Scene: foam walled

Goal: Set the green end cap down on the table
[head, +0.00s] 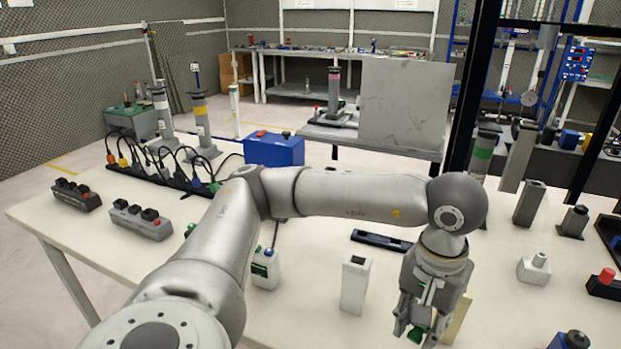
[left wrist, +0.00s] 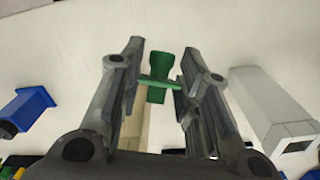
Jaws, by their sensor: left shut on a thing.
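The green end cap (left wrist: 158,78) is held between the two fingers of my left gripper (left wrist: 157,82) in the left wrist view. In the head view my left gripper (head: 422,322) points down over the right part of the white table (head: 320,310), and a bit of the green end cap (head: 416,334) shows between its fingertips. Whether the cap touches the table cannot be told. My right gripper is not in view.
A pale grey upright block (head: 355,286) stands left of the gripper. A beige block (head: 457,318) stands close behind it, partly hidden. A dark tray (head: 382,240) lies farther back. A blue box (head: 570,340) is at the lower right. Bare table lies between the gripper and that box.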

